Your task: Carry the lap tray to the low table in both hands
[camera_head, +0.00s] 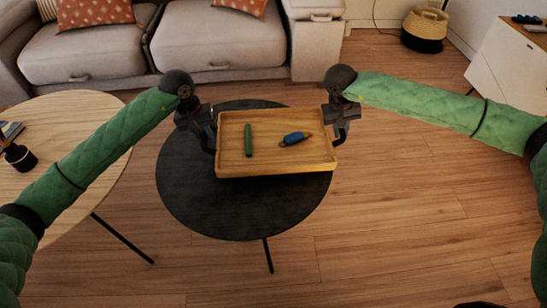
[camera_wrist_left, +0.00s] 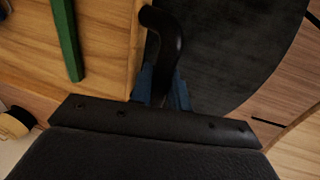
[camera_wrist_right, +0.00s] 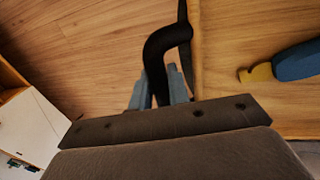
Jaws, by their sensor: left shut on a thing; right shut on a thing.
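The lap tray (camera_head: 270,168) is a light wooden rectangle with raised edges and dark curved handles at its two short ends. In the head view it is over the right part of a black round low table (camera_head: 195,195); I cannot tell whether it touches the top. A green stick-like item (camera_head: 248,140) and a blue item with a yellowish tip (camera_head: 293,139) lie in it. My left gripper (camera_head: 207,138) is shut on the left handle (camera_wrist_left: 165,45). My right gripper (camera_head: 340,130) is shut on the right handle (camera_wrist_right: 158,55).
A light wooden round table (camera_head: 70,115) stands at the left, with a dark bottle-like item (camera_head: 20,157) on it. A grey sofa (camera_head: 220,45) is behind the black table. A basket (camera_head: 425,28) and a white cabinet (camera_head: 512,70) stand at the right. The right floor is clear.

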